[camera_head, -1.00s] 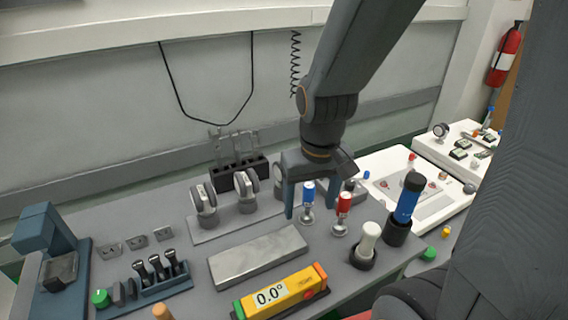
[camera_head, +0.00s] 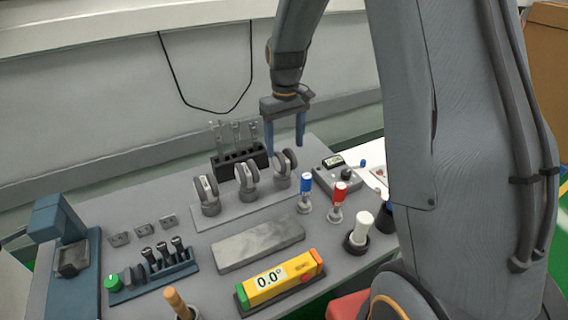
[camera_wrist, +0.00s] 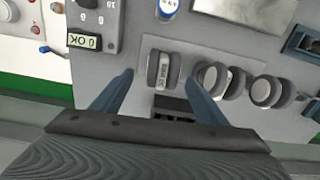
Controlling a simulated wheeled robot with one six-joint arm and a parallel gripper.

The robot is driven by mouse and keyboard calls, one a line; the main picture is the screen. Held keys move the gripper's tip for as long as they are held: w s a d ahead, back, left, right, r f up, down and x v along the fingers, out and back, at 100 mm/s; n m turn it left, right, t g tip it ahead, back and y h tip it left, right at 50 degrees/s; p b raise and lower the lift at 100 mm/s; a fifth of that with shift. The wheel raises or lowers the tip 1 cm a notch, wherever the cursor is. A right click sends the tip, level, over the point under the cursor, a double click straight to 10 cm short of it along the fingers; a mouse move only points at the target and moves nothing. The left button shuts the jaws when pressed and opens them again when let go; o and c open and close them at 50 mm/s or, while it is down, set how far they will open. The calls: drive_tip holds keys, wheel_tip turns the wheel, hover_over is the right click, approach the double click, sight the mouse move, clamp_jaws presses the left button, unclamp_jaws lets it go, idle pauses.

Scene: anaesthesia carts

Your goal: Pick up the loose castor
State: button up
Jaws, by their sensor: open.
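Three grey castors stand in a row on a light grey plate (camera_head: 240,210) on the bench: a left one (camera_head: 208,195), a middle one (camera_head: 246,181) and a right one (camera_head: 283,171). I cannot tell from looks which is loose. My gripper (camera_head: 285,144) is open and empty, pointing down, above and slightly behind the right castor. In the wrist view, that castor (camera_wrist: 162,69) shows between and beyond the fingertips of my gripper (camera_wrist: 159,78), with no contact visible. The other two castors (camera_wrist: 211,78) (camera_wrist: 265,91) are outside the fingers.
A black rack (camera_head: 238,164) with clear upright pieces stands behind the castors. A grey meter box (camera_head: 338,172) is at their right. Blue-topped (camera_head: 306,184) and red-topped (camera_head: 339,193) pieces stand in front right. A grey slab (camera_head: 258,246) and yellow level (camera_head: 281,279) lie in front.

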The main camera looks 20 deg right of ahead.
sight(284, 161)
drive_tip(key=shift+s+a+f+p, duration=0.15)
drive_tip(key=shift+f+p, duration=0.45)
drive_tip(key=shift+f, duration=1.2)
drive_tip(key=shift+w+a+f+p, duration=0.1)
drive_tip(key=shift+f+p, duration=0.5)
drive_tip(key=shift+f, duration=1.2)
drive_tip(key=c, duration=1.1)
